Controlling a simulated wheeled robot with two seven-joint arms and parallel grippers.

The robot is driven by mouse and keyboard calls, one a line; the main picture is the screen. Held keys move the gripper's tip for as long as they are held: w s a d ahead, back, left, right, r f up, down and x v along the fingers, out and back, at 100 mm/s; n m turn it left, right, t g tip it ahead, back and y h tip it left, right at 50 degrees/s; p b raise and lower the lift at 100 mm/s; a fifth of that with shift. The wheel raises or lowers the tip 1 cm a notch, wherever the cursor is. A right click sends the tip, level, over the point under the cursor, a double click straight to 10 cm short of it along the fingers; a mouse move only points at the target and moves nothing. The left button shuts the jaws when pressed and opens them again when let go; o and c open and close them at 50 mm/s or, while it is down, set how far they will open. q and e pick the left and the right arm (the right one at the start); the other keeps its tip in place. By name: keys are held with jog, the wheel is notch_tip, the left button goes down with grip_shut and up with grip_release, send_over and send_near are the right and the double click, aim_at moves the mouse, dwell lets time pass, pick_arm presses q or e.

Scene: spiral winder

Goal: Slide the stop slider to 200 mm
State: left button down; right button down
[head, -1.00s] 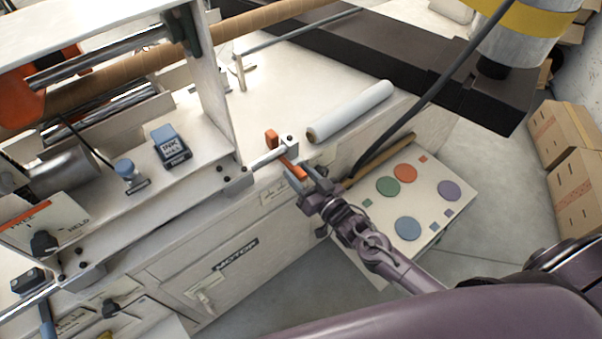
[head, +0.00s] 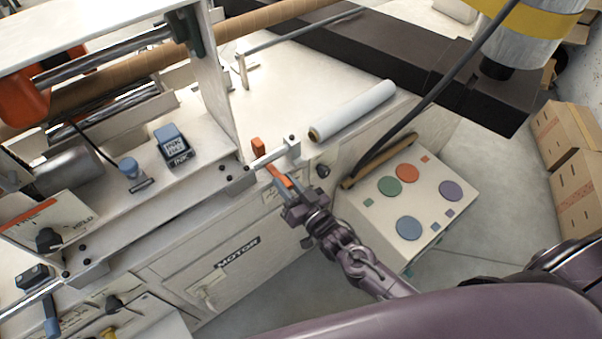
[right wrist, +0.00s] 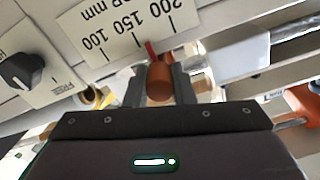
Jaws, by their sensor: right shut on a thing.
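The orange stop slider (head: 258,146) sits on a short metal rail at the machine's front edge. My right gripper (head: 288,190) is shut on the slider's near end. In the right wrist view, the slider's round orange end (right wrist: 159,83) is between the fingers of the gripper (right wrist: 160,88). The white scale (right wrist: 118,32) reads 100, 150 and 200 mm. The slider's red pointer (right wrist: 151,50) stands between the 150 and 200 marks, seemingly nearer 150. My left gripper is not in view.
The rail's end block (head: 293,145) is right of the slider, and a bracket (head: 238,180) is left of it. A white roll (head: 350,111) lies on the machine top behind. A panel with coloured discs (head: 440,207) stands to the right.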

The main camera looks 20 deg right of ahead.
jog(key=a, duration=0.1)
jog(key=s+a, duration=0.1)
jog(key=a, duration=0.1)
jog(key=shift+s+a, duration=0.15)
jog(key=c, duration=1.2)
grip_release()
jog(key=shift+a, duration=0.1)
jog(key=shift+c, duration=0.2)
jog(key=v, duration=0.7)
jog(key=shift+s+b, duration=0.35)
jog(key=shift+b, duration=0.1)
